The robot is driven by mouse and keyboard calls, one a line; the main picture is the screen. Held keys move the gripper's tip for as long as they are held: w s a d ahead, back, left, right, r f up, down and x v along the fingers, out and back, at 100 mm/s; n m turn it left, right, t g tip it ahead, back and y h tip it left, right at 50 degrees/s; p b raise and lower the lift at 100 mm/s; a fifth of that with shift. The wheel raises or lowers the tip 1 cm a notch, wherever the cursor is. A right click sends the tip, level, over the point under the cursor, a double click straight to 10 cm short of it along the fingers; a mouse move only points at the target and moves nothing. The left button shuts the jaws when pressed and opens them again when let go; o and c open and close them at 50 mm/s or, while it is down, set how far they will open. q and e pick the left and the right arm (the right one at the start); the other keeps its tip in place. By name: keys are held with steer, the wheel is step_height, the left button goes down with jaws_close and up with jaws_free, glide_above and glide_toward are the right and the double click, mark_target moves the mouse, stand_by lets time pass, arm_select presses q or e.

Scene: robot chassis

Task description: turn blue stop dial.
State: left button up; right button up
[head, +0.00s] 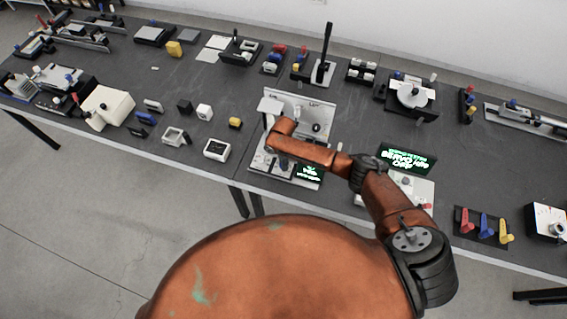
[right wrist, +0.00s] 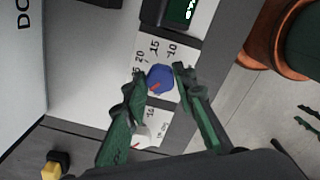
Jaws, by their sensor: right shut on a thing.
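The blue dial (right wrist: 160,79) with a red pointer mark sits on a white panel (right wrist: 146,52) printed with numbers such as 10, 15 and 20, in the right wrist view. My right gripper (right wrist: 159,74) has its green fingers on either side of the dial and is shut on it. In the head view my right arm reaches over the panel station (head: 297,107), and its wrist and fingers are hard to make out there. My left gripper is not in view.
Other devices crowd the grey table (head: 215,105). The table's front edge is close.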

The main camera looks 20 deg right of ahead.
stand_by(0.3)
steer(key=o, duration=1.2)
steer(key=shift+c, duration=0.2)
steer(key=shift+r, duration=0.1)
step_height(320, 180, up, 12)
